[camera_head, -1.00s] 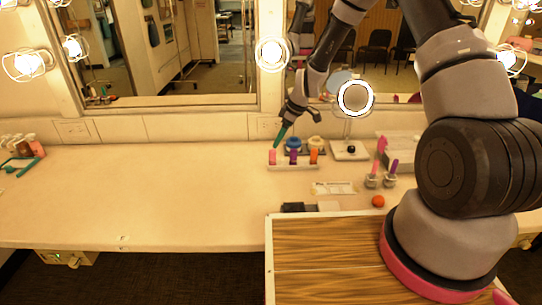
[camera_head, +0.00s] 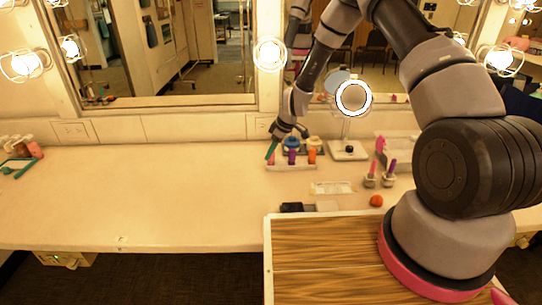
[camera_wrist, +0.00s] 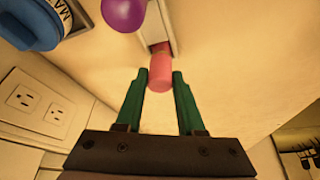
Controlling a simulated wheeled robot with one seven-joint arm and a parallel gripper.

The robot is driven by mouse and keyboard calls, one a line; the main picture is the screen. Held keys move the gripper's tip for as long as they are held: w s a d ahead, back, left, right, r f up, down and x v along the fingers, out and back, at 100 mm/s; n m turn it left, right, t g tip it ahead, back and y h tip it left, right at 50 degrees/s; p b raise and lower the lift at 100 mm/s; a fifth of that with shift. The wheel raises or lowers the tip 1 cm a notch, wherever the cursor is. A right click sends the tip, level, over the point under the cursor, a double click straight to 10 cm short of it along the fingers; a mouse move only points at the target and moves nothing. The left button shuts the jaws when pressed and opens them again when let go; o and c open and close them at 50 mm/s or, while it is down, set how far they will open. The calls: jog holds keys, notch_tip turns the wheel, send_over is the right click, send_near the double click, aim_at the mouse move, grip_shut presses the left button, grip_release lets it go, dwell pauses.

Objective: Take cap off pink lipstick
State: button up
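The pink lipstick (camera_wrist: 160,70) stands in a pale holder strip at the centre of the wrist view. It shows as a pink cap above a redder lower part. My gripper (camera_wrist: 161,76) has two green fingers spread apart, with the cap between or just beyond their tips. Whether they touch it is unclear. In the head view my gripper (camera_head: 271,152) is over the left end of the holder strip (camera_head: 290,168), largely covering the pink lipstick. The purple lipstick (camera_head: 292,156) and orange lipstick (camera_head: 311,157) stand to its right.
A blue-lidded jar (camera_wrist: 35,22) is close by in the wrist view. A ring-light mirror (camera_head: 353,98), brush cups (camera_head: 387,181) and an orange ball (camera_head: 376,201) are to the right.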

grip_shut()
notch_tip(320, 180, up, 11)
dwell(0.4)
jog(key=shift+r, duration=0.15)
jog(key=shift+r, duration=0.4)
jog(key=shift+r, duration=0.35)
jog(key=shift+r, duration=0.75)
jog(key=shift+r, duration=0.1)
